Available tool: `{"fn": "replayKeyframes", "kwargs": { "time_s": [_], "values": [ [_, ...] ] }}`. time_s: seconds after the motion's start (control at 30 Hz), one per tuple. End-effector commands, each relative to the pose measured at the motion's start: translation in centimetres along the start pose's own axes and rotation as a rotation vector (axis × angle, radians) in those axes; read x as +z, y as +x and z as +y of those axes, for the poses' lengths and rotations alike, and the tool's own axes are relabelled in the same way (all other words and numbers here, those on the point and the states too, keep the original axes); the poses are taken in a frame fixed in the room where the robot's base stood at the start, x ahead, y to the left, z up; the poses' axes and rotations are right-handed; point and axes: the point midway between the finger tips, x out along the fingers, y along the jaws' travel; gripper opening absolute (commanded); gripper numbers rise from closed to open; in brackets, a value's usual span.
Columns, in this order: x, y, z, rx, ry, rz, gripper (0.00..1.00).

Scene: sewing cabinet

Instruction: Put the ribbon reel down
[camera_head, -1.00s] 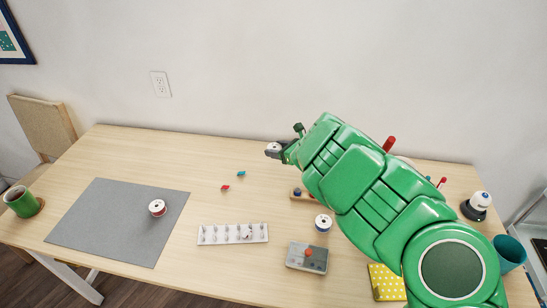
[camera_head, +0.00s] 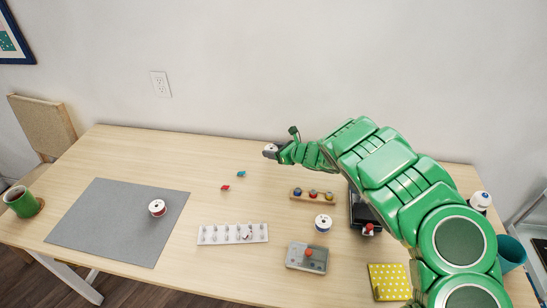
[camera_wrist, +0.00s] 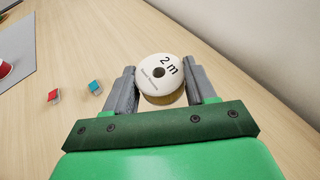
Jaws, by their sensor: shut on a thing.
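The held ribbon reel (camera_wrist: 165,74) is a white disc marked "2 m" with a dark centre hole. In the wrist view it sits between the two grey fingers of my gripper (camera_wrist: 164,86), which is shut on it. In the head view my gripper (camera_head: 271,151) is over the back middle of the table (camera_head: 215,150); the reel shows there only as a small pale patch. Whether the reel touches the table is unclear. Another reel (camera_head: 157,208) lies on the grey mat (camera_head: 110,225), and one more (camera_head: 323,222) stands in the middle right.
Small red (camera_head: 225,188) and teal (camera_head: 241,174) pieces lie left of my gripper. A wooden rack (camera_head: 298,196) of spools, a white pegged board (camera_head: 233,240) and a grey box (camera_head: 300,260) are nearer the front. The table left of my gripper is mostly clear.

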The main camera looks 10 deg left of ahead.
Motion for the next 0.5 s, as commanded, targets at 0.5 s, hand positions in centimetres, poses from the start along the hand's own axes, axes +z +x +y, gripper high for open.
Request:
{"fn": "replayKeyframes", "kwargs": {
  "time_s": [0.5],
  "values": [
    [-0.89, 1.19, -0.80, -0.003, 0.003, -0.001, 0.26]
  ]
}}
